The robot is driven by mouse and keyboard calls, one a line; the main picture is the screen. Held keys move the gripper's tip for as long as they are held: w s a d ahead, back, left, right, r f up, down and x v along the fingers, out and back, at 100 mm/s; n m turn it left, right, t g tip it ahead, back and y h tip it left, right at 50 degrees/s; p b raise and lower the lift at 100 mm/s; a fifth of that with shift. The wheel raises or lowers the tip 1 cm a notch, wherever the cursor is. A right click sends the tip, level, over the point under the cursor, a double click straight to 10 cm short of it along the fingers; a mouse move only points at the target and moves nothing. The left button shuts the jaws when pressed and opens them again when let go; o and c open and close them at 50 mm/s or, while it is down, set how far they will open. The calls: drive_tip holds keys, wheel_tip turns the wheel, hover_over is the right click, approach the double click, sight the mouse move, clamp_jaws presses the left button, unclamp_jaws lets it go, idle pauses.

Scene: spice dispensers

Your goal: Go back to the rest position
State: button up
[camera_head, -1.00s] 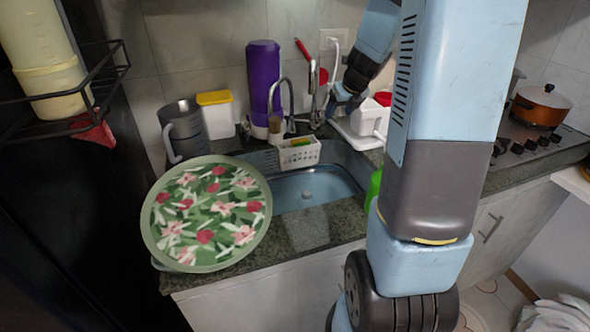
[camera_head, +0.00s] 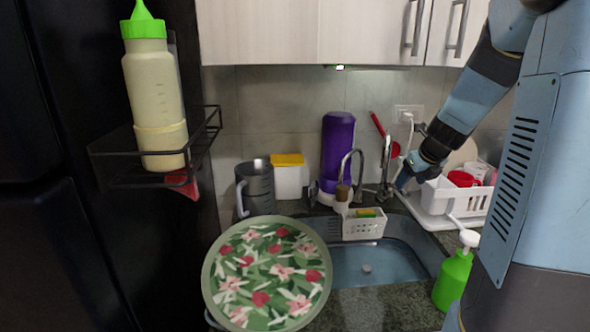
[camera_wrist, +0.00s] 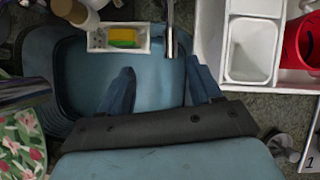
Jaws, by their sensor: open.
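My gripper (camera_head: 405,182) is at the end of my blue and black arm, above the back right of the sink (camera_head: 385,265), beside the white dish rack (camera_head: 436,206). In the wrist view, my gripper (camera_wrist: 160,88) has its two blue fingers spread apart with nothing between them. The sink basin (camera_wrist: 75,75) lies below the fingers in that view. The white sponge caddy (camera_wrist: 118,39) with a yellow and green sponge is ahead of the left finger.
A floral round tray (camera_head: 268,275) covers the counter's left part. A green soap bottle (camera_head: 453,280) is at right. A wire shelf (camera_head: 120,165) holds a cream bottle (camera_head: 153,90).

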drive_tip(key=s+a+r+n, duration=0.9)
drive_tip(key=s+a+n, duration=0.3)
drive_tip(key=n, duration=0.6)
drive_tip(key=s+a+r+n, duration=0.1)
drive_tip(key=s+a+n, duration=0.2)
drive_tip(key=s+n, duration=1.2)
drive_tip(key=shift+r+n+h, duration=0.2)
drive_tip(key=shift+n+h, duration=0.1)
